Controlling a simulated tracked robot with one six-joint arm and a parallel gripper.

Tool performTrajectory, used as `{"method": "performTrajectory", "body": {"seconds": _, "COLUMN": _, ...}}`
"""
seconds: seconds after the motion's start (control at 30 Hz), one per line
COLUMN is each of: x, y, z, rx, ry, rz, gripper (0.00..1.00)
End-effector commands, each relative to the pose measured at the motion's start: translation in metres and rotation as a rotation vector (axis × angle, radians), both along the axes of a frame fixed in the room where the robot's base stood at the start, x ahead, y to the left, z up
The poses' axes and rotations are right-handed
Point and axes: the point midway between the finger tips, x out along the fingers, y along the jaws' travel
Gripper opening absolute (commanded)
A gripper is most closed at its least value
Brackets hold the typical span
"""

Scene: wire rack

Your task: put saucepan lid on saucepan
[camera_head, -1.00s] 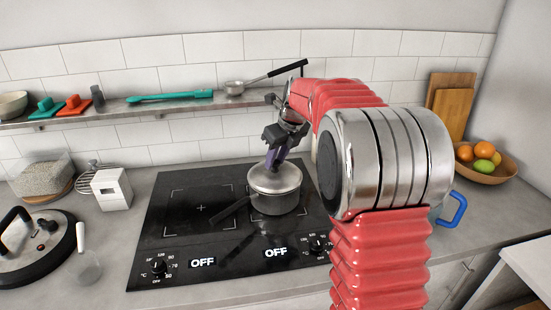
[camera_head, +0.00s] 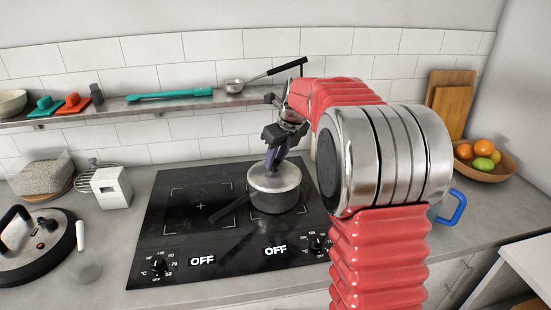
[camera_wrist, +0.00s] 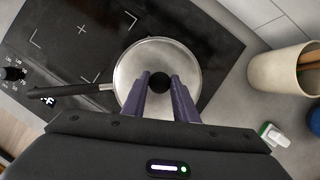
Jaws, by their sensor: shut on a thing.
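The saucepan (camera_head: 274,201) stands on the right zone of the black cooktop, its dark handle pointing to the lower left. The silver saucepan lid (camera_head: 262,183) is on top of the pan's rim, and looks nearly level. From the head view I cannot tell whether it is fully seated. In the wrist view the lid (camera_wrist: 133,71) covers the pan opening, with its round black knob between my fingers. My gripper (camera_head: 272,166) comes down from above and is shut on the lid's knob. It also shows in the wrist view (camera_wrist: 160,84).
The cooktop (camera_head: 180,235) has free room left of the pan. A beige utensil pot (camera_wrist: 282,82) stands close by in the wrist view. A wall shelf (camera_head: 150,104) runs behind. A fruit bowl (camera_head: 490,172) is at the right.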

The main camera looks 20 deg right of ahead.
Motion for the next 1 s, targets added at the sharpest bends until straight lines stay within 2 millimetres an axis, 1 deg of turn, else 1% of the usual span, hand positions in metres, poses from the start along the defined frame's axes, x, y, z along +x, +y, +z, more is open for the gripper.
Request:
{"method": "performTrajectory", "body": {"seconds": 0.2, "x": 0.0002, "y": 0.0000, "z": 0.0005, "rx": -0.001, "ry": -0.001, "rz": 0.000, "gripper": 0.00}}
{"method": "performTrajectory", "body": {"seconds": 0.23, "x": 0.0002, "y": 0.0000, "z": 0.0005, "rx": -0.001, "ry": -0.001, "rz": 0.000, "gripper": 0.28}}
{"method": "performTrajectory", "body": {"seconds": 0.5, "x": 0.0001, "y": -0.0001, "z": 0.0003, "rx": 0.000, "ry": 0.000, "rz": 0.000, "gripper": 0.47}}
{"method": "performTrajectory", "body": {"seconds": 0.53, "x": 0.0000, "y": -0.0001, "z": 0.0002, "rx": 0.000, "ry": 0.000, "rz": 0.000, "gripper": 0.48}}
{"method": "performTrajectory", "body": {"seconds": 0.7, "x": -0.0002, "y": -0.0001, "z": -0.0005, "rx": 0.000, "ry": 0.001, "rz": 0.000, "gripper": 0.49}}
{"method": "performTrajectory", "body": {"seconds": 0.87, "x": -0.0002, "y": 0.0000, "z": -0.0004, "rx": 0.000, "ry": 0.001, "rz": 0.000, "gripper": 0.60}}
{"method": "performTrajectory", "body": {"seconds": 1.0, "x": -0.0001, "y": 0.0000, "z": -0.0002, "rx": 0.000, "ry": 0.000, "rz": 0.000, "gripper": 0.61}}
